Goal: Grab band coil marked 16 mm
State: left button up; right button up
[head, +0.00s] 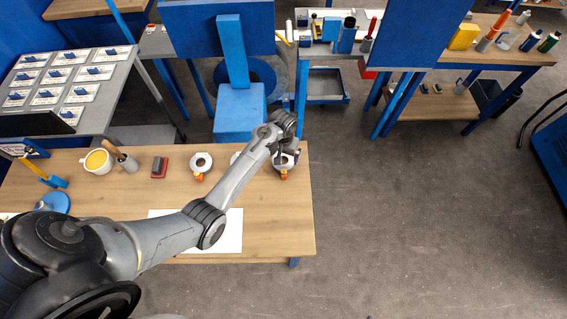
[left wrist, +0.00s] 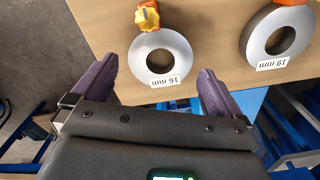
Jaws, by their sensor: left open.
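The band coil marked 16 mm (left wrist: 182,48) is a pale grey ring lying flat on the wooden table. Its white label reads upside down in the left wrist view, and a yellow-orange clip piece (left wrist: 147,17) is at its far rim. My left gripper (left wrist: 156,66) is open, with one dark finger on each side of the near part of this coil. I cannot tell whether the fingers touch it. In the head view, my left gripper (head: 285,143) is over the rightmost coil (head: 293,162) and partly hides it. My right gripper is not in view.
A similar coil marked 19 mm (left wrist: 257,44) lies beside it. Another coil (head: 208,163) lies further left on the wooden table (head: 285,225), with a yellow-filled mug (head: 97,161). A blue stand (head: 240,112) rises behind the table. Open floor lies to the right.

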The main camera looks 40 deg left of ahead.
pick_arm(q)
jog(key=shift+s+a+f, duration=0.1)
jog(key=shift+f, duration=2.2)
jog(key=c, duration=1)
jog(key=shift+r, duration=0.1)
jog(key=shift+c, duration=0.2)
